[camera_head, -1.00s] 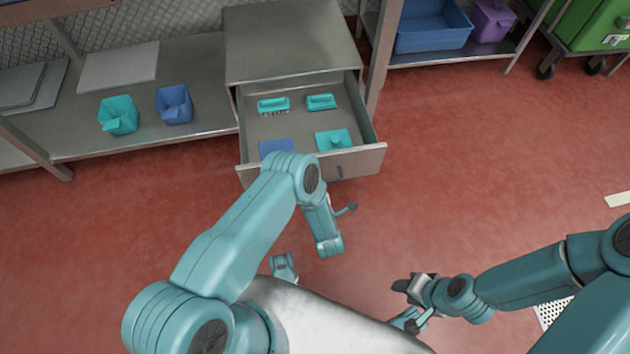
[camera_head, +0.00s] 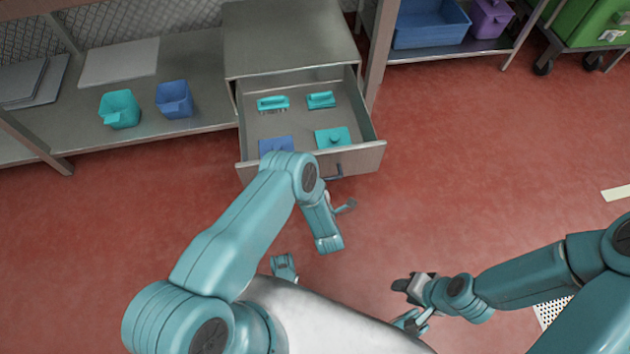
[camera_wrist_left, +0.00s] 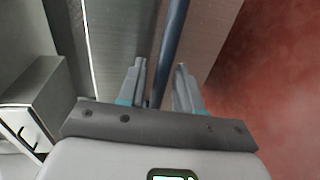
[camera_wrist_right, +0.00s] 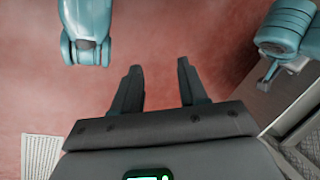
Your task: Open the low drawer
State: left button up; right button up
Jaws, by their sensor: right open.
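The grey metal drawer (camera_head: 366,152) stands pulled out from the cabinet in the head view, with teal brushes and a blue flat piece inside. Its dark handle (camera_head: 338,172) is on the front face. In the left wrist view, a long dark bar (camera_wrist_left: 173,40) runs between the fingers of my left gripper (camera_wrist_left: 160,82), nearer the left finger. Those fingers are apart; I cannot tell whether they touch the bar. The head view does not show my left gripper clearly. My right gripper (camera_wrist_right: 158,82) is open and empty above the red floor; it also shows in the head view (camera_head: 402,286).
A low shelf (camera_head: 200,125) at left holds a teal bin (camera_head: 119,110) and a blue bin (camera_head: 174,100). A rack at the upper right holds a blue tub (camera_head: 430,25) and a purple bin (camera_head: 490,18). The red floor right of the drawer is clear.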

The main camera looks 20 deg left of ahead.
pick_arm(q)
jog(key=p+v, duration=0.6)
jog(key=v, duration=1)
jog(key=shift+p, duration=0.35)
pick_arm(e)
notch_tip(320, 180, up, 6)
jog(key=s+a, duration=0.1)
jog(key=shift+a+n+g, duration=0.15)
jog(key=shift+n+g, duration=0.15)
pick_arm(q)
jog(key=shift+s+d, duration=0.1)
pick_arm(e)
jog(key=shift+s, duration=0.1)
